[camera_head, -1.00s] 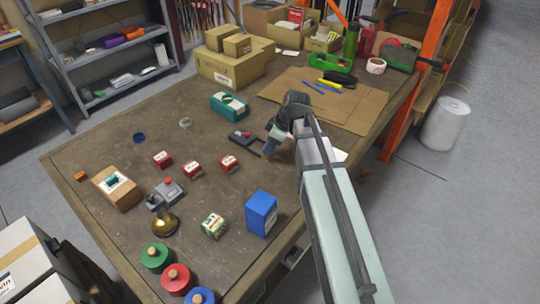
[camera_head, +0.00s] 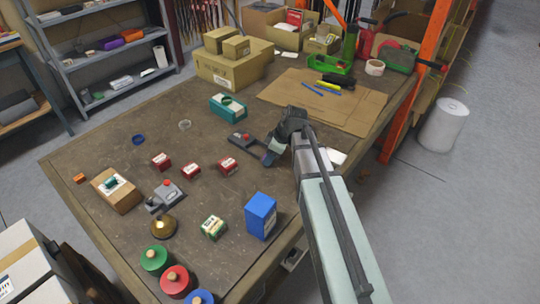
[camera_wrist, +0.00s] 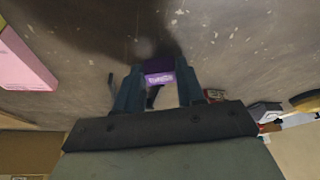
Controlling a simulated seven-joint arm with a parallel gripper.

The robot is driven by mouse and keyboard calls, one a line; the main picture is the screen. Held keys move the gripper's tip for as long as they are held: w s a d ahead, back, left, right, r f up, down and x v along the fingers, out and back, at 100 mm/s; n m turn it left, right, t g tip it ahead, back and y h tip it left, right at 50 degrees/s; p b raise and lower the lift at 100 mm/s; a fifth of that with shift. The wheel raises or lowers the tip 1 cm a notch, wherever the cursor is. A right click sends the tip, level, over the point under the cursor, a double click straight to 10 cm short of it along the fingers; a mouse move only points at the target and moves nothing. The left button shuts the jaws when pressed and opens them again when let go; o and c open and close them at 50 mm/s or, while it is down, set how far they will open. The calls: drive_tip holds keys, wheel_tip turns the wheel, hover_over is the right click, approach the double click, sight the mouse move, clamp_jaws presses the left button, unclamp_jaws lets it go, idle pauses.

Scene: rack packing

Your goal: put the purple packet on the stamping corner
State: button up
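The purple packet (camera_wrist: 160,77) shows in the wrist view between the two dark fingers of my gripper (camera_wrist: 160,90), with pale lettering on its near face. The fingers meet its sides, so my gripper is shut on it. I cannot tell for sure which spot is the stamping corner. A second grey device (camera_head: 167,197) stands at the front left, by a wooden box with a green-topped item (camera_head: 116,188).
Several small red boxes (camera_head: 191,171) stand mid-table. A blue box (camera_head: 261,215), a green-and-white box (camera_head: 213,226) and a brass item (camera_head: 163,227) are nearer the front. A teal box (camera_head: 228,106) and cardboard boxes (camera_head: 234,68) are farther back. Bare table lies between them.

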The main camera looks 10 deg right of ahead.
drive_tip(key=o, duration=0.4)
drive_tip(key=shift+c, duration=0.2)
drive_tip(key=shift+r, duration=0.1)
drive_tip(key=v, duration=1.2)
